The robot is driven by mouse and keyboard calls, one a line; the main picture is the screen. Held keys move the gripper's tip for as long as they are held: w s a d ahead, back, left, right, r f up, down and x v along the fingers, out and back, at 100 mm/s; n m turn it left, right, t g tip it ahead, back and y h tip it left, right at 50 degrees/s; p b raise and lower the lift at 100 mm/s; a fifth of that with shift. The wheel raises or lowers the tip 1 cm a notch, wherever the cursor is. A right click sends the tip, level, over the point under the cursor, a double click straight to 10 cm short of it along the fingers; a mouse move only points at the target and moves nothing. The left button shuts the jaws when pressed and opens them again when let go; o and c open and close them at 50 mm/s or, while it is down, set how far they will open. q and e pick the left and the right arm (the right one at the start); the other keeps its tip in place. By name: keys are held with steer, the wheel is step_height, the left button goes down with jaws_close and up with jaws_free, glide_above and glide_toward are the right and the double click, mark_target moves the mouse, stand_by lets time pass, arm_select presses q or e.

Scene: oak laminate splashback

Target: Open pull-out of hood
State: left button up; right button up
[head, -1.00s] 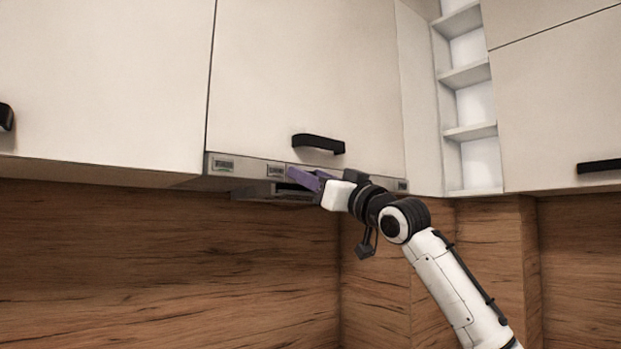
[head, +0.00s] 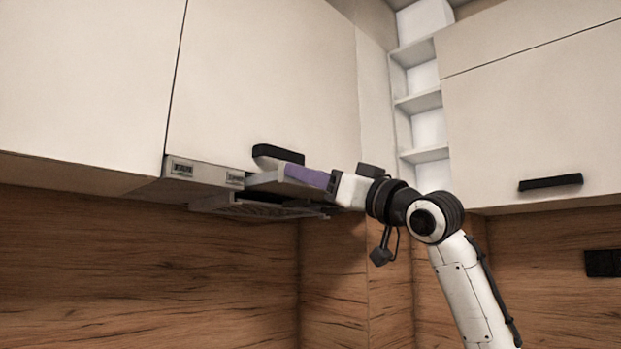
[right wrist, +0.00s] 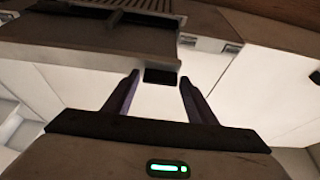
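The hood (head: 205,172) is a grey unit under the white cabinet, with small panels on its front strip. Its grey pull-out (head: 240,209) sticks forward from below the strip, with a dark gap above it. In the right wrist view the pull-out (right wrist: 80,38) fills the upper left. My right gripper (head: 292,172) has purple fingers at the pull-out's front, just below the cabinet handle. In the right wrist view its fingers (right wrist: 160,77) are spread, with a black piece showing between them; whether they touch the pull-out I cannot tell. My left gripper is not in view.
A black cabinet handle (head: 278,155) is close above my right fingers. White open shelves (head: 422,110) and another cabinet with a black handle (head: 550,183) are to the right. The wooden splashback (head: 140,265) below is clear.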

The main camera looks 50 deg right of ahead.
steer(key=shift+o, duration=1.1)
arm_select(q)
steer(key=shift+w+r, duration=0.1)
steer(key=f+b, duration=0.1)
steer(key=b, duration=0.1)
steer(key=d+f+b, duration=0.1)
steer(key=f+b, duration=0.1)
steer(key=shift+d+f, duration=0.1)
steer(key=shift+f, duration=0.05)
arm_select(e)
steer(key=v, duration=1)
steer(key=shift+f, duration=0.15)
